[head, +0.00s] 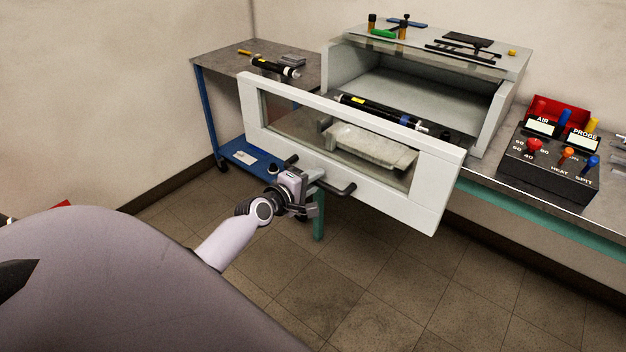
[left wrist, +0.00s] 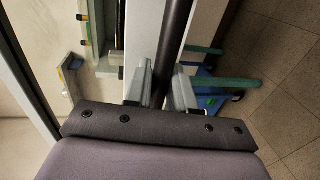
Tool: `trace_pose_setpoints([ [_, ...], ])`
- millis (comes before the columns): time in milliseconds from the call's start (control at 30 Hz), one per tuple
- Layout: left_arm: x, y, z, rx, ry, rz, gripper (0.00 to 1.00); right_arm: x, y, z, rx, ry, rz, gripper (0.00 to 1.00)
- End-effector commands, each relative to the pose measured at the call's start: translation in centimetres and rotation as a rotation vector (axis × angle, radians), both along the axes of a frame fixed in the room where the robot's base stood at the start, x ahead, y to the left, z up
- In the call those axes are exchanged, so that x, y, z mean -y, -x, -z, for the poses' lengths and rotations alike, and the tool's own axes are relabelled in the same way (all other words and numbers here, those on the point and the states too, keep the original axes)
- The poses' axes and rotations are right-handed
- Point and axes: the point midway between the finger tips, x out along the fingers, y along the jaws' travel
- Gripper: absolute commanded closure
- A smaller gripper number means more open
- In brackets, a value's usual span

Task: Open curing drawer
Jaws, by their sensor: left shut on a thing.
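The curing drawer's white front (head: 437,190), with a window in it, stands out from the white cabinet (head: 495,115), whose inside shows behind it. A dark bar handle (head: 343,190) runs along the lower part of the front. My left gripper (head: 308,192) is at this handle, shut on it. In the left wrist view the dark handle (left wrist: 172,40) passes between the two fingers (left wrist: 160,90). A pale slab (head: 370,146) shows through the window. A black tube with a blue band (head: 380,108) shows above the front's top edge. My right gripper is not in view.
A blue-legged cart (head: 225,62) with a black tube (head: 275,67) stands left of the drawer. A control box (head: 550,170) with coloured levers sits on the bench to the right. Small tools lie on the cabinet top (head: 490,62). The tiled floor (head: 370,270) below the drawer is clear.

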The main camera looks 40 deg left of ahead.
Motion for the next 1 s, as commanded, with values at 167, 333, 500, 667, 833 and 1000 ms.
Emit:
trace_pose_setpoints([
  [167, 0.0, 0.0, 0.0, 0.000, 0.000, 0.000, 1.00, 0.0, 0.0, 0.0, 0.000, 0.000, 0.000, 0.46],
  [333, 0.0, 0.0, 0.0, 0.000, 0.000, 0.000, 1.00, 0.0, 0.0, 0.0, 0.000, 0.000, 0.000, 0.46],
  [500, 0.0, 0.0, 0.0, 0.000, 0.000, 0.000, 0.60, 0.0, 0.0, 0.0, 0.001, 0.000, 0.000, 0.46],
  [667, 0.0, 0.0, 0.0, 0.000, 0.000, 0.000, 0.60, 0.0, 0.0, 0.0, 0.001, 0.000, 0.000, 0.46],
  [833, 0.0, 0.5, -0.2, 0.000, 0.000, 0.000, 0.60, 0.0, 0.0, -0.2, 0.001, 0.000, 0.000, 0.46],
  [1000, 0.0, 2.4, -0.6, -0.001, -0.001, 0.000, 0.60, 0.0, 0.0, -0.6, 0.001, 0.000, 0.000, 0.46],
])
